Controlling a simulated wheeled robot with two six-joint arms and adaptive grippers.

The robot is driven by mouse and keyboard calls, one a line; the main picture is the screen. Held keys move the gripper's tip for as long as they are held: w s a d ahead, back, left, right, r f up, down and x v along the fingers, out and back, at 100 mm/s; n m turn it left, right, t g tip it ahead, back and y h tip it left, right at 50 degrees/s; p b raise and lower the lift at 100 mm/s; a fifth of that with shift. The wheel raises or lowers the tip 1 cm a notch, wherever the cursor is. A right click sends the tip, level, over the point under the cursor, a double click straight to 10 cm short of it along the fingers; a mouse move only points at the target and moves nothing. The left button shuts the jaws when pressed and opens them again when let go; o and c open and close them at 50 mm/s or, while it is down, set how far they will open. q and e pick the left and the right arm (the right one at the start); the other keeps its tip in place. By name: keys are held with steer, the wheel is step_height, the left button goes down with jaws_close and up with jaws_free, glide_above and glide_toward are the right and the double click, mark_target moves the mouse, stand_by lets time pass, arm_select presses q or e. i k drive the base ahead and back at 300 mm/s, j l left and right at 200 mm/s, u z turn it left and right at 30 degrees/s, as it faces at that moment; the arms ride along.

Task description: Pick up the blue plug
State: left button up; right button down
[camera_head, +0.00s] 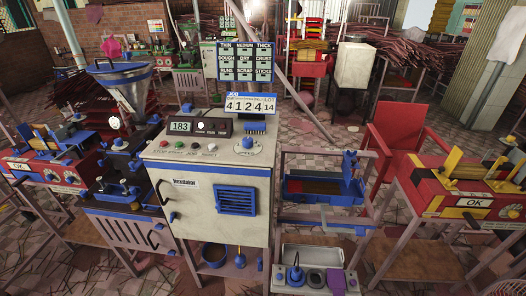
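Several small blue parts show, and I cannot tell for sure which is the blue plug. A blue round piece with a dark upright stem (295,274) stands on a pale low bench (278,279) at the bottom centre. A small blue knob-like piece (240,261) sits on the lower shelf under the white cabinet. Neither of my grippers is in view, and nothing is seen held.
A white control cabinet (187,229) fills the centre. A metal tray (305,252) and a purple block (336,279) are at bottom right. A blue trough (322,199), a red chair (404,127) and a red-yellow machine (440,190) stand right.

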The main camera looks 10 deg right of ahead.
mark_target(296, 275)
steer(key=z, duration=0.75)
